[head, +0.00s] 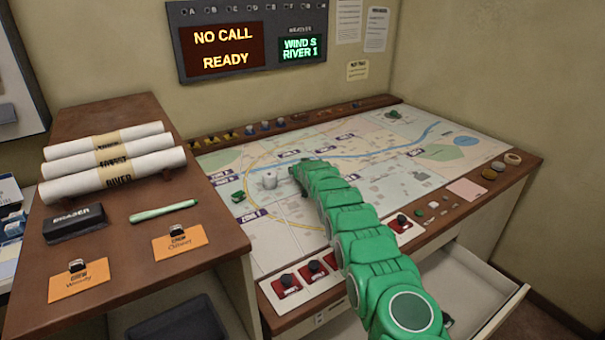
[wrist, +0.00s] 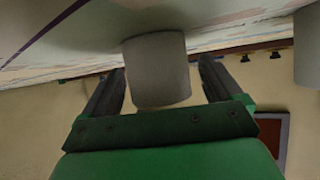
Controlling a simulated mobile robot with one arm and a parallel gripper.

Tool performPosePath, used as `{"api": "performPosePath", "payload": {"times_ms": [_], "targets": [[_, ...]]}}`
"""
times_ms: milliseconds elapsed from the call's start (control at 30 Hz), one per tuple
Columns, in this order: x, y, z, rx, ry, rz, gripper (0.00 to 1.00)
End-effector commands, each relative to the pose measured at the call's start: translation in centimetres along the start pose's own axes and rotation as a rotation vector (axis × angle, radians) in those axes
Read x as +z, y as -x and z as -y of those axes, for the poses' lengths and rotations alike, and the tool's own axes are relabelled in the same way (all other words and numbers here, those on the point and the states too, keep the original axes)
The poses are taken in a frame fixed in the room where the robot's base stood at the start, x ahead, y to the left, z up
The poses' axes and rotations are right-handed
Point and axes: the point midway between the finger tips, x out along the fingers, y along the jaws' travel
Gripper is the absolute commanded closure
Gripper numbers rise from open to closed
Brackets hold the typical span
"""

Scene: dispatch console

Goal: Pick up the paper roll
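Three white paper rolls with tan bands lie stacked on the brown cabinet top at the left of the head view; the front paper roll (head: 80,188) is labelled RIVER. My gripper (head: 297,170) is far to their right, low over the map table, and its fingers are hardly visible in the head view. In the wrist view my gripper (wrist: 162,80) is open, with two dark fingers apart. A plain pale cylinder (wrist: 157,65) shows between the fingers, with gaps on both sides. The paper rolls are not recognisable in the wrist view.
A black eraser (head: 73,222), a green pen (head: 163,211) and two orange crew cards (head: 180,242) lie near the rolls. A small white piece (head: 269,181) stands on the map (head: 290,240) beside my gripper. An open drawer (head: 470,290) juts out at lower right.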

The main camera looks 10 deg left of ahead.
Motion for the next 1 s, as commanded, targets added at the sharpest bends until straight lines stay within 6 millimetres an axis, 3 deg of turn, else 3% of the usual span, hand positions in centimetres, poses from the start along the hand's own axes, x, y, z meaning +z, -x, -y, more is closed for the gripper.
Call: {"api": "performPosePath", "payload": {"times_ms": [33, 367, 733, 1000], "targets": [[0.0, 0.0, 0.0, 0.000, 0.000, 0.000, 0.15], [0.0, 0.0, 0.0, 0.000, 0.000, 0.000, 0.66], [-0.6, 0.3, 0.0, 0.000, 0.000, -0.001, 0.66], [-3.7, 1.9, -0.1, 0.001, 0.000, -0.007, 0.66]]}}
